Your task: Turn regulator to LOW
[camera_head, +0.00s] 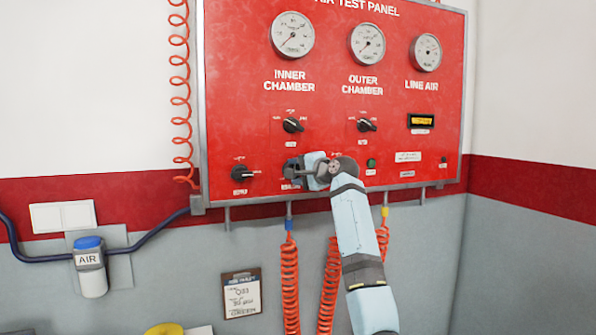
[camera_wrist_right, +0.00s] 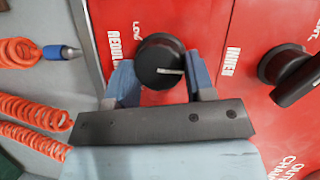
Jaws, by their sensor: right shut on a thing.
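The regulator is a round black knob on the red test panel, seen in the right wrist view (camera_wrist_right: 158,58) with a white pointer mark aimed to the right of that picture. The word LOW is printed beside it at the upper left, and a partly cut-off REGUL label is at its left. My right gripper (camera_wrist_right: 162,77) has its two blue-grey fingers on either side of the knob and is shut on it. In the head view my right gripper (camera_head: 294,169) is at the panel's lower row and mostly hides the knob. My left gripper is not in view.
Another black knob (camera_head: 243,172) is left of the gripper. Two switch knobs (camera_head: 292,125) (camera_head: 367,125) sit above it, under the gauges (camera_head: 293,36). Coiled orange hoses (camera_head: 290,280) hang below. A blue-capped AIR unit (camera_head: 90,268) is at the left.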

